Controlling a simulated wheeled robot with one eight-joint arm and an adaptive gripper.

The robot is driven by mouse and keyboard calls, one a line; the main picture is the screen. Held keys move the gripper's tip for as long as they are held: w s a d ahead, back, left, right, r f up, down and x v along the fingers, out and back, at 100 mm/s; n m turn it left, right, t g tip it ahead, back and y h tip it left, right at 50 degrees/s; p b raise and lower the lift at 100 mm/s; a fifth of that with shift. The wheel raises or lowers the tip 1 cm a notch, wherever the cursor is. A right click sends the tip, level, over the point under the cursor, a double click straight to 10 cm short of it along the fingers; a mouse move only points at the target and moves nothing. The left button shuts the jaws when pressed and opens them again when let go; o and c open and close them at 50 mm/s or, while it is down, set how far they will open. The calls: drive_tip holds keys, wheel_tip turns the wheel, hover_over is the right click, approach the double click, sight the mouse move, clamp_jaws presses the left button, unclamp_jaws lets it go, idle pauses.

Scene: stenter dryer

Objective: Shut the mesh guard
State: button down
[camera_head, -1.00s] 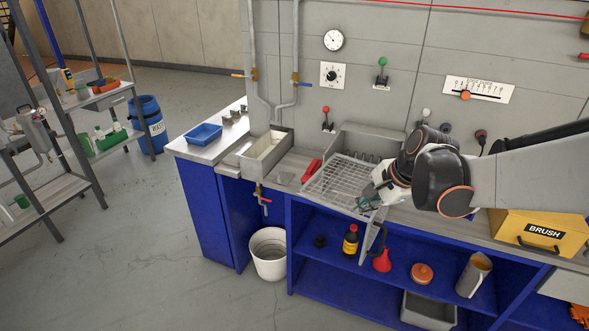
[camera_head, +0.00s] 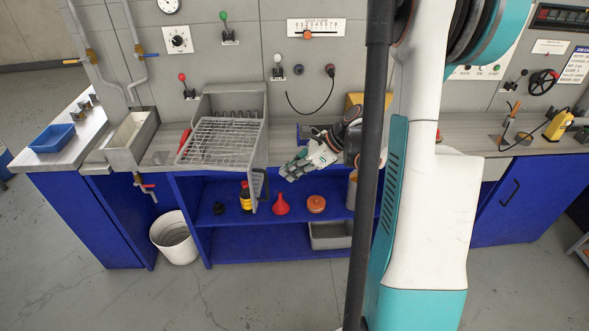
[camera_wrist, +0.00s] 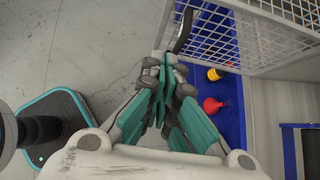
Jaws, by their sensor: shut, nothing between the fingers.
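The mesh guard (camera_head: 259,165) is a grey-framed panel, seen nearly edge-on at the right side of the wire-rack box. It stands open, jutting out past the worktop front. Its mesh (camera_wrist: 270,38) fills the upper right of the wrist view, and its dark handle (camera_wrist: 183,30) is at the near edge. My gripper (camera_head: 290,173) is just right of the guard, in front of the worktop edge. In the wrist view its fingers (camera_wrist: 165,70) are together and empty, close below the handle. I cannot tell whether they touch the guard.
The wire rack (camera_head: 220,142) lies left of the guard. A white bucket (camera_head: 174,238) stands on the floor. The floor in front is clear.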

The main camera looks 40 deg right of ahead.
sight(253, 188)
drive_tip(key=w+a+f, duration=0.1)
drive_tip(key=a, duration=0.1)
drive_tip(key=w+a+f+b, duration=0.1)
drive_tip(key=w+a, duration=0.1)
drive_tip(key=w+a+f, duration=0.1)
drive_tip(key=w, duration=0.1)
drive_tip(key=shift+w+a+f, duration=0.2)
drive_tip(key=shift+a+f, duration=0.2)
